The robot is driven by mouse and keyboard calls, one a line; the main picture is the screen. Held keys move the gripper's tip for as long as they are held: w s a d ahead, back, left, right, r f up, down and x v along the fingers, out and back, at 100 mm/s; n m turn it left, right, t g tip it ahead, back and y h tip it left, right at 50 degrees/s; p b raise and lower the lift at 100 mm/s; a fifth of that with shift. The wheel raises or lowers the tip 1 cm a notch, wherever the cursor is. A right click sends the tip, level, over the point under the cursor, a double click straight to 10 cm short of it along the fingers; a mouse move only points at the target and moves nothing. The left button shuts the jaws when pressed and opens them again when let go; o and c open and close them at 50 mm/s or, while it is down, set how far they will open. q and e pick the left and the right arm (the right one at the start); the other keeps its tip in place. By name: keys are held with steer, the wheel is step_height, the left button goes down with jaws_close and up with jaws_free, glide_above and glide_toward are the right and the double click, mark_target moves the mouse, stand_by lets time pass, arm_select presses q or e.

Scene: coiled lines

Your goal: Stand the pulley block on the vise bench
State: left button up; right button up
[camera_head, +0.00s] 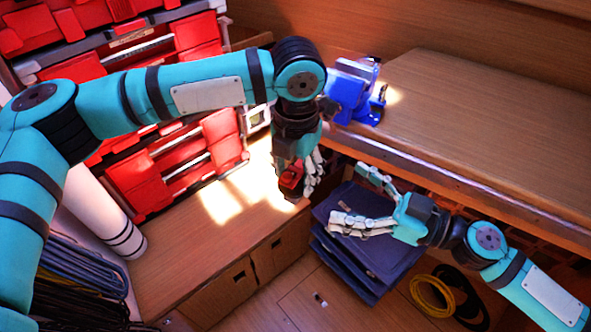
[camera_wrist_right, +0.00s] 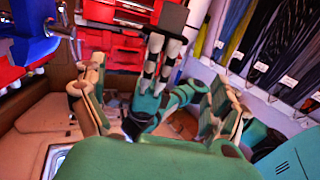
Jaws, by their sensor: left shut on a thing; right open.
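A small red object, which looks like the pulley block (camera_head: 291,177), is in the fingers of my left gripper (camera_head: 301,188). The gripper points down and is shut on it, in front of the vise bench's left end. The fingers hide part of the block. The vise bench (camera_head: 470,110) is a long wooden top at the right, with a blue vise (camera_head: 350,92) at its near left corner. My right gripper (camera_head: 350,197) is open and empty, below the bench's front edge. Its spread fingers also show in the right wrist view (camera_wrist_right: 155,95).
Blue folded or stacked flat items (camera_head: 355,262) lie below the right gripper. A yellow coil (camera_head: 432,296) and a black coil lie on the floor. Red drawers (camera_head: 150,180) stand at the left above a low wooden locker top (camera_head: 200,240). The bench top right of the vise is clear.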

steer(key=w+d+f+m+t+h, duration=0.1)
steer(key=w+d+f+m+h, duration=0.2)
steer(key=f, duration=0.5)
steer(key=w+d+f+m+t+h, duration=0.1)
steer(key=w+d+f+h, duration=0.2)
steer(key=d+f, duration=0.45)
steer(key=s+d+f+m+g+h, duration=0.1)
steer(key=s+d+f+m+h, duration=0.15)
steer(key=f, duration=0.85)
steer(key=s+d+f+m+g+h, duration=0.1)
steer(key=d+f+m+h, duration=0.2)
steer(key=f, duration=0.8)
steer(key=s+d+f+g+h, duration=0.2)
steer(key=s+f+g+h, duration=0.15)
steer(key=s+f, duration=1.25)
steer(key=s+a+f+g, duration=0.2)
steer(key=s+f, duration=0.3)
steer(key=s, duration=0.4)
steer(key=s+a+f+g, duration=0.2)
steer(key=s+a+f, duration=0.2)
steer(key=s, duration=0.5)
steer(key=shift+s+f+g+h, duration=0.25)
steer(key=shift+f+g+h, duration=0.1)
steer(key=shift+h, duration=0.05)
